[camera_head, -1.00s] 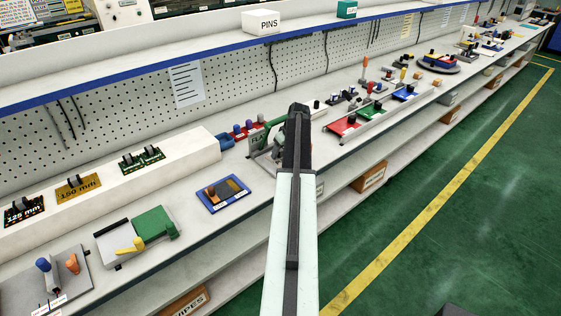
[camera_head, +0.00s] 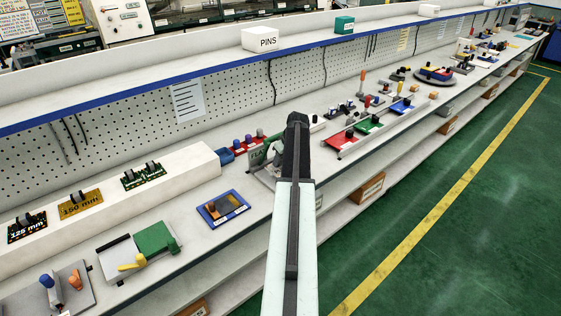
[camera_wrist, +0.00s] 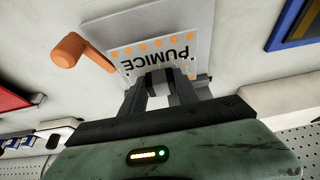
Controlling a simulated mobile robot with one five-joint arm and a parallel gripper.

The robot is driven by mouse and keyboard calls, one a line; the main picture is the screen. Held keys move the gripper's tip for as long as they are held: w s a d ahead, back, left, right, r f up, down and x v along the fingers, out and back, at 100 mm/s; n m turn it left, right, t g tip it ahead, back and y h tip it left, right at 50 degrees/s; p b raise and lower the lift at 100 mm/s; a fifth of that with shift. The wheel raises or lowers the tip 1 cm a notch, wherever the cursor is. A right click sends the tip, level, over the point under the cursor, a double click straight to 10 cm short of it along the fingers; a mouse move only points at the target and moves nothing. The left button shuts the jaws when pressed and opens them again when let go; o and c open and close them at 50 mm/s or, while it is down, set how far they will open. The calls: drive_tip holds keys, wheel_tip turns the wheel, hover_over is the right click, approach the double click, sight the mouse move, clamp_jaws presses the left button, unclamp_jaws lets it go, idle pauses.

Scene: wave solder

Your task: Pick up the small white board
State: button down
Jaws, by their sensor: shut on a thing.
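The small white board (camera_wrist: 160,52) shows in the wrist view, printed "PUMICE" upside down with a row of orange dots. My gripper (camera_wrist: 160,86) is shut on it at the edge nearest me, with a dark finger on each side of a pale grip piece. A plain light grey plate (camera_wrist: 150,22) lies behind the board; I cannot tell whether they touch. In the head view my own arm hides the board and the fingers.
An orange knob (camera_wrist: 68,50) on a rod is close left of the board. A blue-rimmed tray (camera_head: 223,207) lies left of my arm. A red tray (camera_head: 340,139) and a green tray (camera_head: 369,124) stand to the right. A long white block (camera_head: 110,188) runs behind on the left.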

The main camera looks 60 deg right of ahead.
drive_tip(key=s+a+r, duration=0.1)
drive_tip(key=s+a, duration=0.8)
drive_tip(key=s, duration=0.4)
drive_tip(key=shift+r+p, duration=0.35)
drive_tip(key=shift+r, duration=0.05)
drive_tip(key=shift+s, duration=0.15)
